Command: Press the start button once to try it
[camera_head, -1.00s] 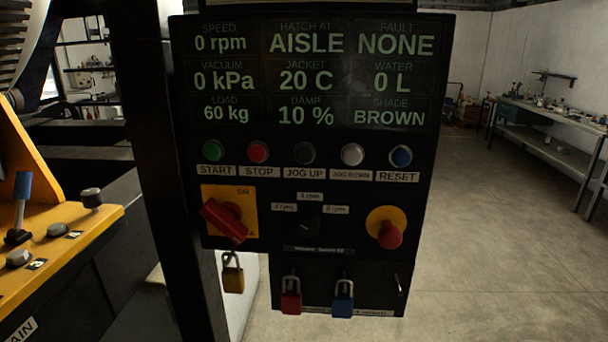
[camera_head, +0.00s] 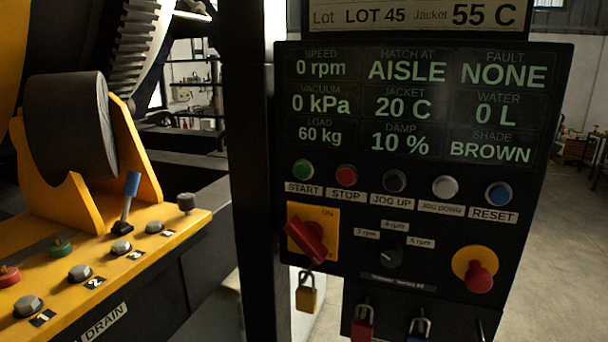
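The green start button (camera_head: 303,169) is at the left end of a button row on the black control panel (camera_head: 440,270), above a "START" label. The red stop button (camera_head: 346,175) is just right of it. The display reads 0 rpm, 0 kPa, 60 kg, hatch at AISLE, jacket 20 C, damp 10 %, fault NONE, water 0 L, shade BROWN. The red rotary switch (camera_head: 306,240) on a yellow plate sits tilted, with a yellow padlock (camera_head: 306,293) hanging below it. Neither gripper shows in the head view.
A black post (camera_head: 255,170) stands left of the panel. A yellow machine deck (camera_head: 150,245) with a blue-handled lever (camera_head: 129,195) and numbered knobs is at left. A red mushroom button (camera_head: 480,277) is lower right on the panel. Open floor (camera_head: 560,270) lies to the right.

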